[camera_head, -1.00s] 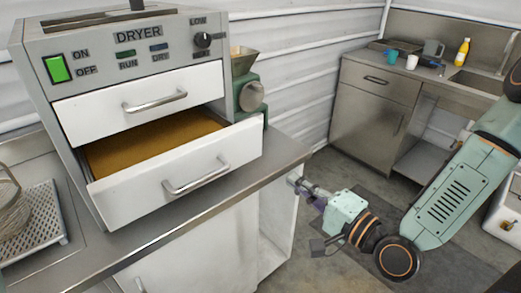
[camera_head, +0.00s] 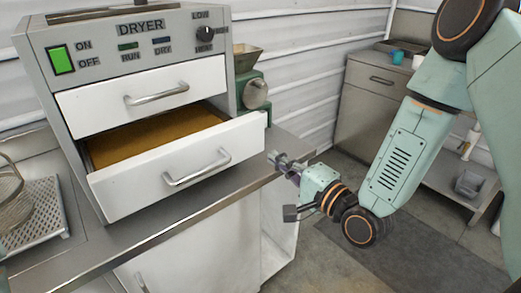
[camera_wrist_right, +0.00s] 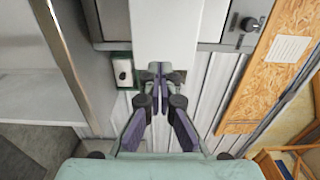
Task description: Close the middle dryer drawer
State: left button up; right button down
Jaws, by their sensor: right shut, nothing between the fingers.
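The grey dryer (camera_head: 45,40) stands on the counter at the left of the head view. Its upper white drawer (camera_head: 90,105) is shut. The white drawer below it (camera_head: 135,183) is pulled out, with brown-yellow material (camera_head: 155,140) inside and a bar handle (camera_head: 197,168) on its front. My right gripper (camera_head: 274,158) is shut and empty, just right of the open drawer's right end and apart from the handle. In the right wrist view its fingers (camera_wrist_right: 160,72) are together in front of a white panel (camera_wrist_right: 180,30), probably the drawer front. My left gripper is not in view.
A green grinder-like device (camera_head: 252,92) stands right of the dryer. A perforated tray (camera_head: 40,215) with a wire basket (camera_head: 8,190) is at the left. The metal counter edge (camera_head: 130,242) runs below the drawer. A sink cabinet (camera_head: 365,110) stands at the back right.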

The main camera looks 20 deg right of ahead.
aim_at(251, 143)
jog(key=x, duration=0.5)
jog(key=shift+w+a, duration=0.2)
jog(key=shift+w, duration=0.15)
jog(key=shift+w+a, duration=0.25)
jog(key=shift+w, duration=0.3)
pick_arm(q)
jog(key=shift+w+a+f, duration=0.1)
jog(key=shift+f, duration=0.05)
pick_arm(e)
jog(key=shift+s+d, duration=0.15)
jog(key=shift+s, duration=0.05)
